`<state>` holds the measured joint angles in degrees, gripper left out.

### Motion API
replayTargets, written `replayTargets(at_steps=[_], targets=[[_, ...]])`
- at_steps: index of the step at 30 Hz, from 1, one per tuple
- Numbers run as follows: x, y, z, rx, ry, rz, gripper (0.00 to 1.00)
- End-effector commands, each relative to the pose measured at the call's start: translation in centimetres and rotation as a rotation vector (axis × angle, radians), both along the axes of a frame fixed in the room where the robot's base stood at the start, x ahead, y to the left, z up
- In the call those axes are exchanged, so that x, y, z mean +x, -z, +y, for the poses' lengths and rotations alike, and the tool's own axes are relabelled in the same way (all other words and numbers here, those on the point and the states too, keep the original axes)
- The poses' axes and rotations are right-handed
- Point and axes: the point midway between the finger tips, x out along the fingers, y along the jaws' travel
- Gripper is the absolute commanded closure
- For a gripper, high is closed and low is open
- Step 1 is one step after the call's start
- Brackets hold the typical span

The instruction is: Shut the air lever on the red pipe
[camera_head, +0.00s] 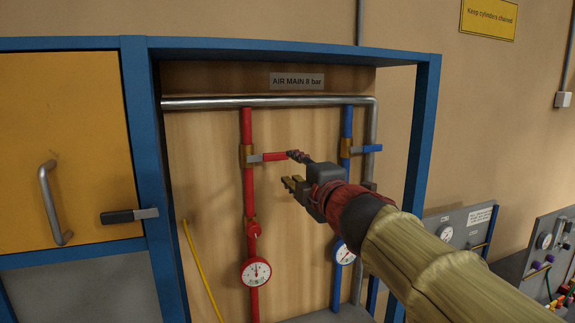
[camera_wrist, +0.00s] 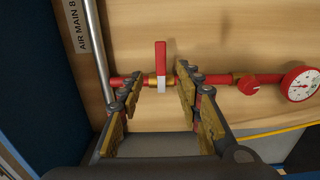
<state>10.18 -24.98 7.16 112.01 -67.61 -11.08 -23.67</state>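The red pipe (camera_head: 249,190) runs down from the steel main inside the blue-framed cabinet. Its lever (camera_head: 275,156) has a red handle that sticks out to the right, across the pipe, from a brass valve body. My gripper (camera_head: 295,170) is open in front of the board, its upper finger overlapping the handle's end in the head view. In the wrist view, turned sideways, the lever (camera_wrist: 161,60) shows beyond the gap between the fingers of my gripper (camera_wrist: 157,88). Nothing is held. I cannot tell whether a finger touches the handle.
A blue pipe (camera_head: 346,125) with its own blue lever (camera_head: 370,148) stands just right of my gripper. A red-rimmed gauge (camera_head: 256,271) and a red knob (camera_head: 253,231) sit lower on the red pipe. The cabinet's blue right post (camera_head: 423,140) stands near my arm.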

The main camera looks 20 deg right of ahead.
Motion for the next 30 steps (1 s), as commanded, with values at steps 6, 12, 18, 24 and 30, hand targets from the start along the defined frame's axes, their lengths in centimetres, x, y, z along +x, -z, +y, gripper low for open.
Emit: replayTargets(at_steps=[6, 12, 18, 24, 30], targets=[[-1.2, 0.1, 0.0, 0.000, 0.001, 0.001, 0.65], [-1.2, 0.1, 0.0, 0.000, 0.001, 0.001, 0.65], [-1.2, 0.1, 0.0, 0.001, 0.001, 0.001, 0.65], [-1.3, 1.3, -2.8, 0.115, 0.106, 0.034, 0.65], [-5.0, 11.8, -8.7, 0.532, 0.419, 0.190, 0.65]])
